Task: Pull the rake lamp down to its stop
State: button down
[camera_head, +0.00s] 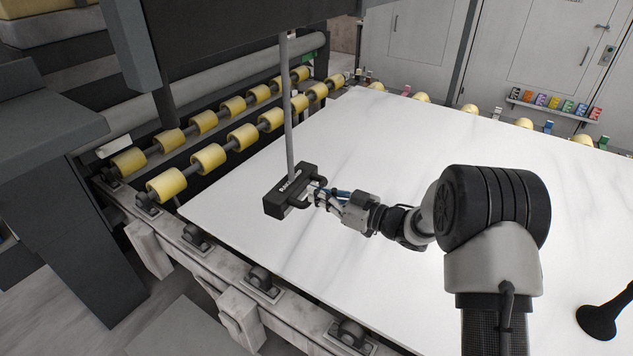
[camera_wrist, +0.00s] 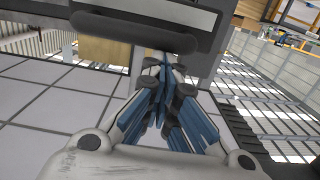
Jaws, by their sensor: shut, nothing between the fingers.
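The rake lamp (camera_head: 283,200) is a black box with pale lettering on the lower end of a grey vertical rod (camera_head: 287,110), above the left part of the white slab. A dark handle (camera_head: 319,183) stands out from its right side. My gripper (camera_head: 319,195) is at the handle, reaching in from the right. In the wrist view the dark handle bar (camera_wrist: 130,31) crosses the top, and my gripper (camera_wrist: 165,66) has its blue-padded fingers together just below it. Nothing shows between the fingers. Whether they touch the handle I cannot tell.
The white slab (camera_head: 400,140) lies flat under my arm. Yellow rollers (camera_head: 208,158) run along its far left side, and a metal frame edge (camera_head: 215,280) borders the near left. A black handled tool (camera_head: 598,318) is at the right. Coloured items (camera_head: 555,102) line a wall shelf.

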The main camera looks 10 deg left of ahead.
notch_tip(320, 180, down, 17)
jog(key=b, duration=0.8)
jog(key=shift+w, duration=0.1)
